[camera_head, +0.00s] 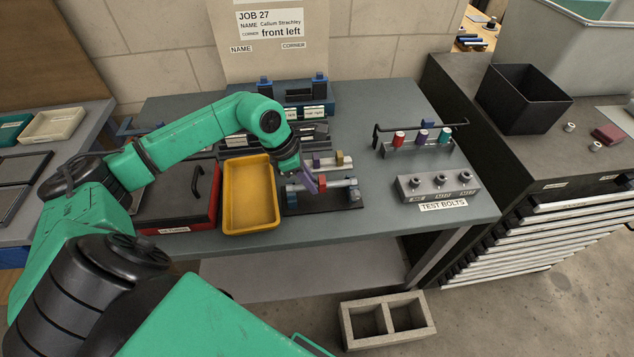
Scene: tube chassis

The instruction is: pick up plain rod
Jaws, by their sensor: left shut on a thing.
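My left gripper (316,187) reaches down over the dark fixture board (318,206) near the middle of the table. It is shut on a pale grey rod (340,184) that lies roughly level across the board. A small red piece shows on or beside the rod, close to the fingertips. Blue pieces show near both ends of the rod. The fingers and wrist hide part of the rod's left half, and I cannot tell whether it is clear of its supports. My right gripper is not in view.
A yellow tray (235,222) and a red toolbox (178,205) stand left of the board. A rack with coloured spools (420,142) and a grey test bolts block (438,186) stand to the right. Table space between board and block is clear.

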